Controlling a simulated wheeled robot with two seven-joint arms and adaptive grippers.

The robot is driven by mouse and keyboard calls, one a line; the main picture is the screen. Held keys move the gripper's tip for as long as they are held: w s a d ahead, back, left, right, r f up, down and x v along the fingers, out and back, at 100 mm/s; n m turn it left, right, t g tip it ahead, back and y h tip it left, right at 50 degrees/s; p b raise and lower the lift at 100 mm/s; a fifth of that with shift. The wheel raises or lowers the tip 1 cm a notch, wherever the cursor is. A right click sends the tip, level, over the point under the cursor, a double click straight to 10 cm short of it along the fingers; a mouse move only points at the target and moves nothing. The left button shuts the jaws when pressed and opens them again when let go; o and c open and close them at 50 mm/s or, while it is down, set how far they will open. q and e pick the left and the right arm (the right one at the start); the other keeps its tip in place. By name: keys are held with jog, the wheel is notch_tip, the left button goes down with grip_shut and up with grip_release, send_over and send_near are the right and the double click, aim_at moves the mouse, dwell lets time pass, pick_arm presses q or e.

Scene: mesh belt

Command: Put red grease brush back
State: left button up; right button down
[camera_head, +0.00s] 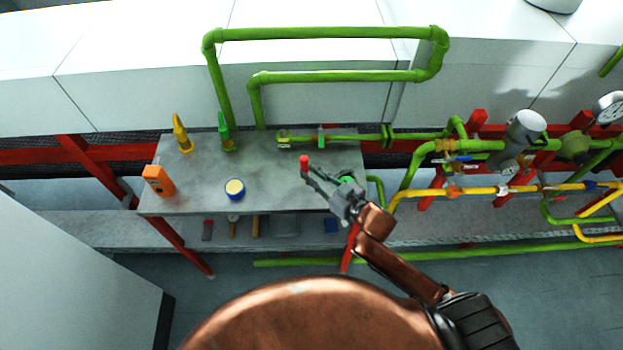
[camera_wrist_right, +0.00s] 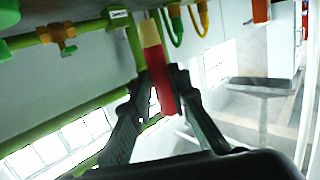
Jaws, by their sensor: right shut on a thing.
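The red grease brush (camera_head: 304,163) shows as a small red piece at the fingertips of my right gripper (camera_head: 312,177), above the right part of the grey tabletop (camera_head: 275,185). In the right wrist view the brush (camera_wrist_right: 161,83) is a red length with a pale yellow part beyond it. My right gripper (camera_wrist_right: 160,85) is shut on it, with a finger on each side. In the head view most of the brush is hidden or too small to make out. My left gripper is not in view.
On the tabletop stand a yellow tool (camera_head: 181,135), a green tool (camera_head: 226,135), an orange device (camera_head: 157,181) and a round yellow-and-blue tin (camera_head: 234,190). Green pipes (camera_head: 330,33) rise behind. Several tools, including a blue item (camera_head: 331,226), lie on the lower shelf (camera_head: 285,225). Valves and pipes crowd the right.

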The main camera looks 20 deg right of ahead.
jog(key=shift+w+d+f+b, duration=0.2)
jog(key=shift+w+f, duration=0.35)
jog(key=shift+f, duration=0.65)
jog(key=shift+w+d+f+b, duration=0.15)
jog(key=shift+w+f, duration=0.35)
jog(key=shift+f, duration=0.65)
jog(key=shift+w+d+f+b, duration=0.15)
jog(key=shift+w+f, duration=0.4)
jog(key=shift+f, duration=0.65)
jog(key=shift+f, duration=0.15)
jog(key=c, duration=1.8)
grip_release()
jog(key=v, duration=1.2)
